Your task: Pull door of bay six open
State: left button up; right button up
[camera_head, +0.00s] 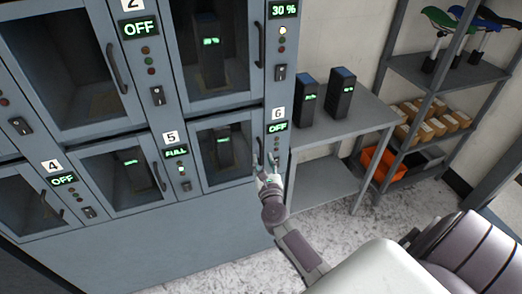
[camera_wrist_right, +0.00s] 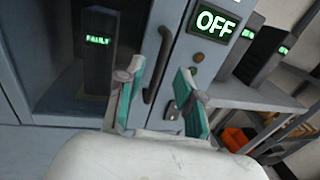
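The door of bay six (camera_head: 241,176) is a grey-framed glass door at the cabinet's lower right, and it looks closed. The labels beside it read "6" and "OFF". Its dark curved handle (camera_wrist_right: 150,93) stands upright on the door's right edge. My right gripper (camera_head: 267,172) is in front of the lower part of that edge. In the right wrist view its teal-padded fingers (camera_wrist_right: 159,72) are apart, with the handle appearing between them, farther off. I cannot tell whether they touch it. A dark battery (camera_wrist_right: 96,62) with a "FAULT" display stands behind the glass. My left gripper is not in view.
A grey bench (camera_head: 352,122) with two dark batteries (camera_head: 341,92) stands right of the cabinet. A shelf rack (camera_head: 408,68) with small boxes and an orange bin (camera_head: 377,163) is farther right. The speckled floor (camera_head: 205,272) before the cabinet is clear.

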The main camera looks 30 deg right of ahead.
aim_at(261, 153)
jog(key=shift+x, duration=2.15)
jog(key=shift+c, duration=0.4)
grip_shut()
